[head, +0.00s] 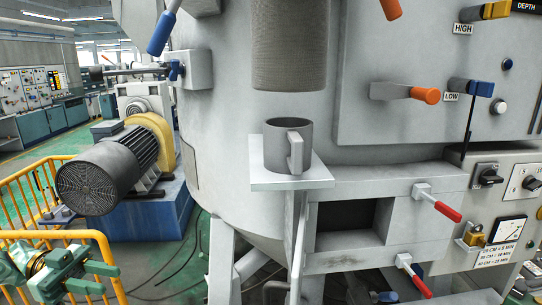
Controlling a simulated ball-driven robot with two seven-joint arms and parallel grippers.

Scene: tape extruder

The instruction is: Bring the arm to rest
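My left gripper (98,278) is at the lower left corner of the head view, green with a brass-coloured part. Its two fingers point right with a gap between them, and nothing shows in the gap. It is in front of the yellow railing, well to the left of the machine and apart from it. My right gripper is not in view. A grey mug (288,146) stands upright on a small pale shelf (290,178), its handle toward me.
A dark grey cylinder (289,45) hangs above the mug. Red-handled levers (440,207), orange levers (425,95) and a gauge panel (508,229) are on the right. A motor (108,170) stands behind the yellow railing (35,190). Green floor shows between railing and machine.

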